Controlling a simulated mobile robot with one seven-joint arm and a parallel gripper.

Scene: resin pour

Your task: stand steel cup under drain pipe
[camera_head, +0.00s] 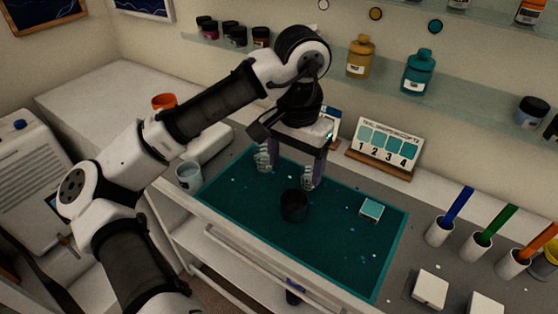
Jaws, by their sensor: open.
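My gripper (287,172) points down over the back of the teal mat, its two fingers spread apart with nothing between them. A dark cup (294,208) stands upright on the mat, just in front of the fingers and apart from them. A pale grey-blue cup (189,176) stands at the mat's left edge. I cannot tell from the picture which of these, if either, is the steel cup. No drain pipe can be made out. A small dark object (294,291) shows below the bench's front edge, too unclear to name.
The teal mat (340,250) has free room at the front and right; a small teal block (371,209) lies on it. A numbered swatch stand (384,145) is behind. White holders with coloured handles (440,230) stand right. An orange cup (164,102) is back left.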

